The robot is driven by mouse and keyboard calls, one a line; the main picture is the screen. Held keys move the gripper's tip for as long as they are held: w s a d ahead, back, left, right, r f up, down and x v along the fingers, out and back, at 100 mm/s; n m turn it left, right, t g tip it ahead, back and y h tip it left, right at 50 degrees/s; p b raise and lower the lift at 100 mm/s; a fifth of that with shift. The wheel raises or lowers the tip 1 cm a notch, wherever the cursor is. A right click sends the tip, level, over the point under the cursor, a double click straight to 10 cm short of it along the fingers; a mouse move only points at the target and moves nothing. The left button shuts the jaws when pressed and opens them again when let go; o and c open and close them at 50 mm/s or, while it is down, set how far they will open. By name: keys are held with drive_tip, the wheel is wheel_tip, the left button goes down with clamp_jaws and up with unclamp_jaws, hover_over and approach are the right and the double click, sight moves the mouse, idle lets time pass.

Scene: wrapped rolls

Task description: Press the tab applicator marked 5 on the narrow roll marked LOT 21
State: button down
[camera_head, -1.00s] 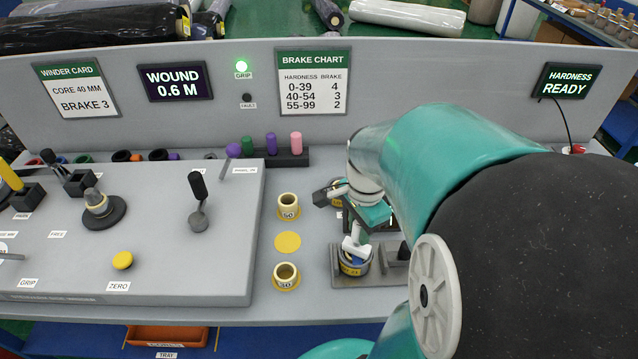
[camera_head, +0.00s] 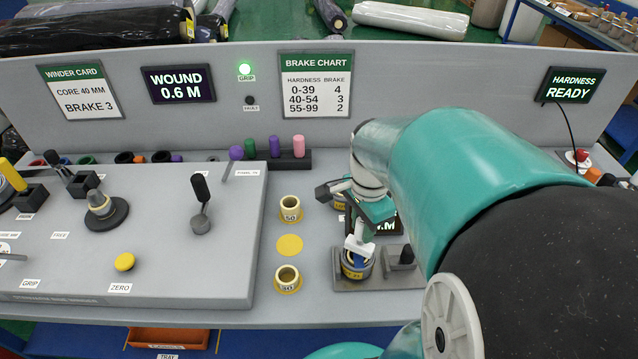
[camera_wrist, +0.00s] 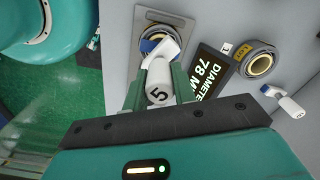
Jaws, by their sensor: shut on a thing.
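My gripper (camera_wrist: 158,92) is shut on a white tab applicator (camera_wrist: 160,76) marked 5. The applicator's head lies over a dark-rimmed roll (camera_wrist: 147,45) with blue on it, in a grey holder (camera_wrist: 177,24). I cannot tell whether it touches. In the head view my gripper (camera_head: 366,222) is partly hidden by my arm, and the applicator (camera_head: 357,246) points down at the roll (camera_head: 350,272), whose yellow label is unreadable. Another roll (camera_wrist: 262,62) with a yellow LOT label lies right of the display; its number is unreadable.
A diameter display (camera_wrist: 208,72) stands beside the roll holder. A second white applicator (camera_wrist: 290,104) lies further right. Yellow-rimmed cores (camera_head: 290,209) (camera_head: 288,279) and a yellow disc (camera_head: 289,246) stand left of my gripper. The control panel (camera_head: 150,240) fills the left bench.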

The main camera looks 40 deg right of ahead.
drive_tip(key=shift+r, duration=2.9)
drive_tip(key=shift+d, duration=0.1)
